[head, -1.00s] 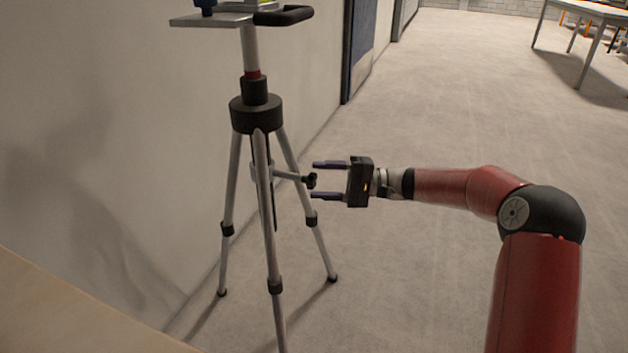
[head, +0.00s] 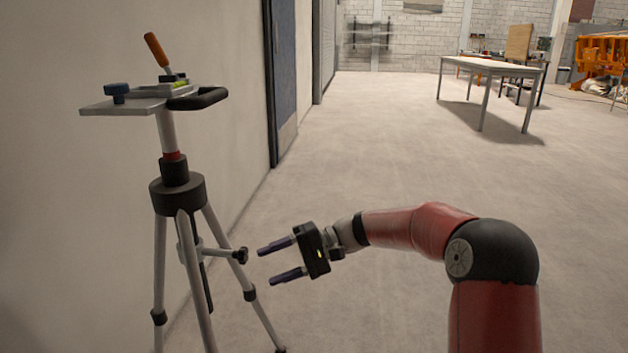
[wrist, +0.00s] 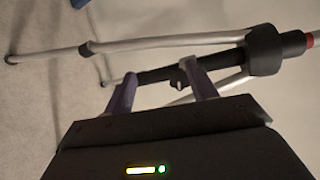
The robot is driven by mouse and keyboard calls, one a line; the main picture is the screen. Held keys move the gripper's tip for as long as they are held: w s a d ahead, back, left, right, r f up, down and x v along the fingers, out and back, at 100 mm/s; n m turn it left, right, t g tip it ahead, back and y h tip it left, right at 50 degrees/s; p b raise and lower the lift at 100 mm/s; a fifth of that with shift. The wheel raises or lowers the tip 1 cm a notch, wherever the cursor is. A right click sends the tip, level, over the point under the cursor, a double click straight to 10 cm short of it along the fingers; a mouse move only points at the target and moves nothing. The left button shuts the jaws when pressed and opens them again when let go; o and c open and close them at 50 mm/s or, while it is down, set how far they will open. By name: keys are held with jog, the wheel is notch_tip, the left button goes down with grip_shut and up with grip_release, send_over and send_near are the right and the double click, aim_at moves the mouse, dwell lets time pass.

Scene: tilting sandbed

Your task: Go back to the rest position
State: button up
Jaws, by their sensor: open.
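My gripper (head: 280,260) is open and empty in the head view, its two dark purple fingers pointing left. The small crank knob (wrist: 177,84) shows between the fingers there. Nothing is held.
The tripod carries a plate (head: 122,106) with a blue knob, an orange-handled tool (head: 156,50) and a black handle. A pale wall (head: 60,200) stands at the left. A table (head: 490,65) stands far right. The floor between is clear.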

jog(key=s+d+r+m+t+h+p, duration=0.1)
jog(key=s+d+t+h, duration=0.4)
jog(key=s+d, duration=0.8)
jog(key=s+d+r+t+h+p, duration=0.1)
jog(key=s+d+r+t+h, duration=0.2)
jog(key=s+d+h, duration=0.6)
jog(key=s+d+t, duration=0.2)
jog(key=s+d, duration=0.2)
jog(key=shift+r+m+t+p, duration=0.25)
jog(key=shift+m+t+p, duration=0.1)
jog(key=shift+m+t, duration=0.05)
